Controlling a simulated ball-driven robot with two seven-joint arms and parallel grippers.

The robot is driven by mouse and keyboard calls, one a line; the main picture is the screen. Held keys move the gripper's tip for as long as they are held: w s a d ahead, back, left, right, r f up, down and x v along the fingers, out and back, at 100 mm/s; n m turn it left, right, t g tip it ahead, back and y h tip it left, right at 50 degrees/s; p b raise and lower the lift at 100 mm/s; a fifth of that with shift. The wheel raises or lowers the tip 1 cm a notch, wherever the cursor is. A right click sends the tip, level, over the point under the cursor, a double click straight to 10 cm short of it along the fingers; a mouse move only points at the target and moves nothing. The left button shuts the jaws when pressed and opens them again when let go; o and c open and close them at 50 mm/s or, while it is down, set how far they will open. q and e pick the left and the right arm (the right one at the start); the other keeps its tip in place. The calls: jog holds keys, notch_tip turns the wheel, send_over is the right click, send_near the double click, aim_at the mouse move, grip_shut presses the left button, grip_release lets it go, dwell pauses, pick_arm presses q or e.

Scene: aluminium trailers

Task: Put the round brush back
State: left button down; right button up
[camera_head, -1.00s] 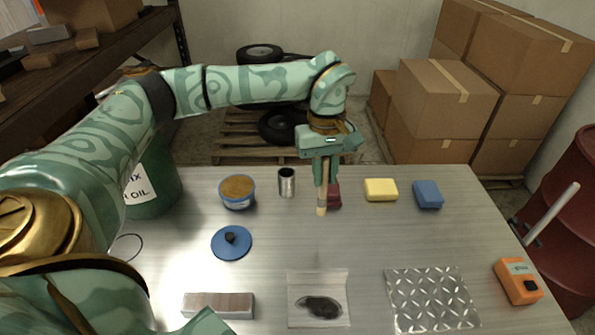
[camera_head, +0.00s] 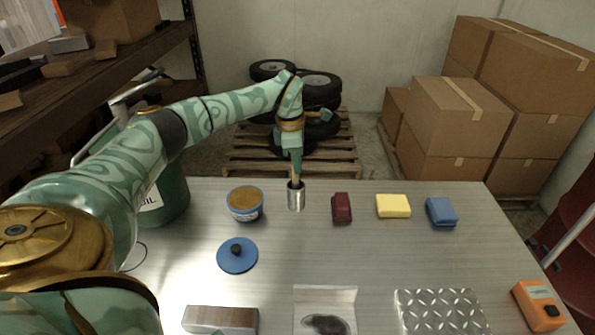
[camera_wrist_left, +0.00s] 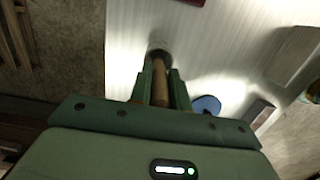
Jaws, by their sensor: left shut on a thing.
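My left gripper (camera_head: 296,162) is shut on the round brush (camera_head: 296,178), which has a pale wooden handle. The brush hangs upright from the fingers, and its lower end is at the mouth of the metal cup (camera_head: 296,200), apparently inside it. How deep it reaches is hidden by the cup wall. In the left wrist view the handle of the brush (camera_wrist_left: 160,90) runs between the two fingers toward the cup (camera_wrist_left: 158,53). My right gripper is not in view.
On the metal table (camera_head: 400,258), an open tub (camera_head: 245,205) stands left of the cup, with a blue lid (camera_head: 237,255) in front. Dark red (camera_head: 342,208), yellow (camera_head: 393,206) and blue (camera_head: 441,212) blocks lie to the right.

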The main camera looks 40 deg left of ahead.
aim_at(297, 189)
pick_arm(q)
jog(key=shift+f, duration=1.45)
jog(key=c, duration=1.3)
grip_release()
jog(key=r, duration=0.4)
jog(key=r+p, duration=0.1)
jog(key=r, duration=0.3)
jog(key=s+a+r+p, duration=0.1)
jog(key=r, duration=0.3)
jog(key=shift+r, duration=0.1)
